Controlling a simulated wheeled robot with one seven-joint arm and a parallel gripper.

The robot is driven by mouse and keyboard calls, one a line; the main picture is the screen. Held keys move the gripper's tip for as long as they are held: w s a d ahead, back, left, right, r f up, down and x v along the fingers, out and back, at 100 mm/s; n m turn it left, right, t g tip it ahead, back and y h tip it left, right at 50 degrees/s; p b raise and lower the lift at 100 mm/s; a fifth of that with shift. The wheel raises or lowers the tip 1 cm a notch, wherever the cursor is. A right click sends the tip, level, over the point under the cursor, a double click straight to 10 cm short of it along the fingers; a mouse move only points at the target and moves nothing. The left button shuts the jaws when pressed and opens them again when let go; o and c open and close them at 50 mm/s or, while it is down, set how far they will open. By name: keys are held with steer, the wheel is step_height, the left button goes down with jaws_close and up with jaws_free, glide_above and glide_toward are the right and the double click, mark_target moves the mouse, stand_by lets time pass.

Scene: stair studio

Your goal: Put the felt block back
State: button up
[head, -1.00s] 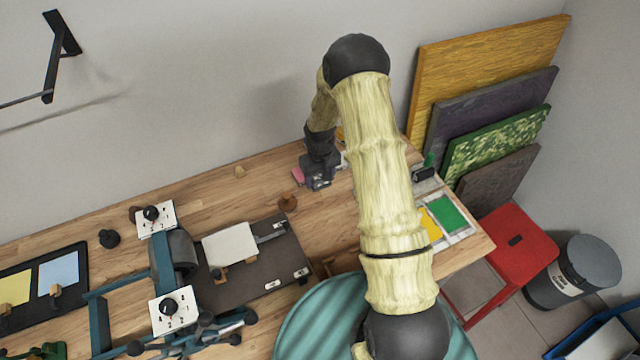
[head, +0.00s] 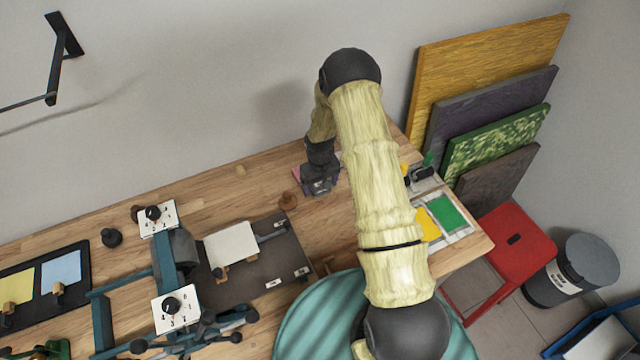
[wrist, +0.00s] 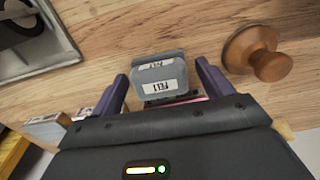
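The felt block (wrist: 160,74) is a grey block with white labels reading FELT, in the wrist view. It lies between the two purple fingers of my gripper (wrist: 161,80), with a narrow gap showing on each side. The gripper is open around it. A strip of pink shows under the block's near edge. In the head view my gripper (head: 319,186) is low over the back of the wooden bench, and the block cannot be made out there.
A round wooden knob (wrist: 264,54) stands close beside the right finger. A tray with yellow and green pads (head: 446,212) is at the bench's right end. A dark plate with a white sheet (head: 231,243) and a blue frame (head: 165,265) stand left.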

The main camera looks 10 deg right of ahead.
mark_target(320, 184)
steer(key=shift+r, duration=0.1)
step_height(320, 184, up, 12)
steer(key=b, duration=0.3)
steer(key=shift+b, duration=0.4)
steer(key=shift+r, duration=0.1)
stand_by(0.3)
steer(key=s+r+m+t, duration=0.1)
steer(key=s+r, duration=0.5)
steer(key=s, duration=0.4)
steer(key=s+r+m+t, duration=0.1)
steer(key=s+r, duration=0.6)
steer(key=s, duration=0.4)
steer(key=shift+s+r+t, duration=0.15)
steer(key=shift+s+t, duration=0.05)
steer(key=shift+t, duration=0.1)
steer(key=shift+w, duration=0.1)
